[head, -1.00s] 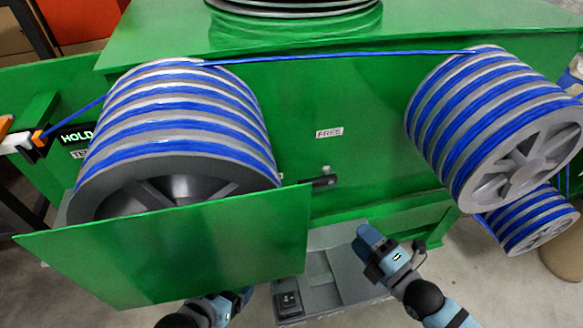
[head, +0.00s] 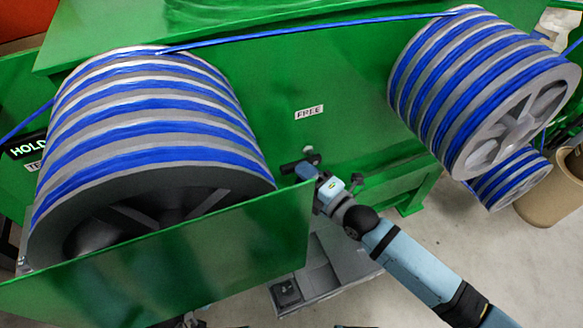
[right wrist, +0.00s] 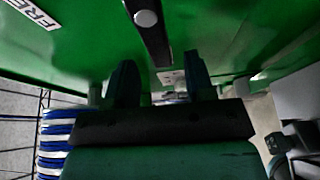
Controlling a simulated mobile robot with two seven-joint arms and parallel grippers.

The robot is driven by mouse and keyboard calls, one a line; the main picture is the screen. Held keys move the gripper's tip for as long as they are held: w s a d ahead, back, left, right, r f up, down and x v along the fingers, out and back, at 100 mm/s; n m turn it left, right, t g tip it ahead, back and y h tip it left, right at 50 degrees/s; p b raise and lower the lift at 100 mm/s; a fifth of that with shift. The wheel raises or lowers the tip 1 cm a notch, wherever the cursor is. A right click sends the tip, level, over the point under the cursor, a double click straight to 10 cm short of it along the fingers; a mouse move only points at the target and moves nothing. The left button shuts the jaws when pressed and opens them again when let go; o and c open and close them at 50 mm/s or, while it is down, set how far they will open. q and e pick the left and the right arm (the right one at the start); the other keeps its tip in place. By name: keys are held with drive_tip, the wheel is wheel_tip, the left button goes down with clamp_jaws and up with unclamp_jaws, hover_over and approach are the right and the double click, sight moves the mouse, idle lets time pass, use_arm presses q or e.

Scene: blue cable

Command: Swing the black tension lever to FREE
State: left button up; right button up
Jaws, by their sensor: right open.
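The black tension lever (head: 290,167) sits on the green panel, below the white FREE label (head: 309,112), just past the edge of the front guard. In the right wrist view the lever (right wrist: 152,38) is a black bar with a silver round knob, running down toward the gap between my fingers. My right gripper (head: 308,172) is open at the lever's right end. The right wrist view shows its two fingers (right wrist: 160,82) apart, with the lever's end ahead of and between them; contact cannot be told. Only a sliver of my left arm shows at the bottom edge.
A green guard plate (head: 200,250) stands in front of the large left drum (head: 150,130), wound with blue cable. Another blue-wound drum (head: 470,90) is at the right. Open floor (head: 480,250) lies at lower right.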

drive_tip(key=shift+x, duration=2.15)
drive_tip(key=shift+c, duration=0.5)
clamp_jaws()
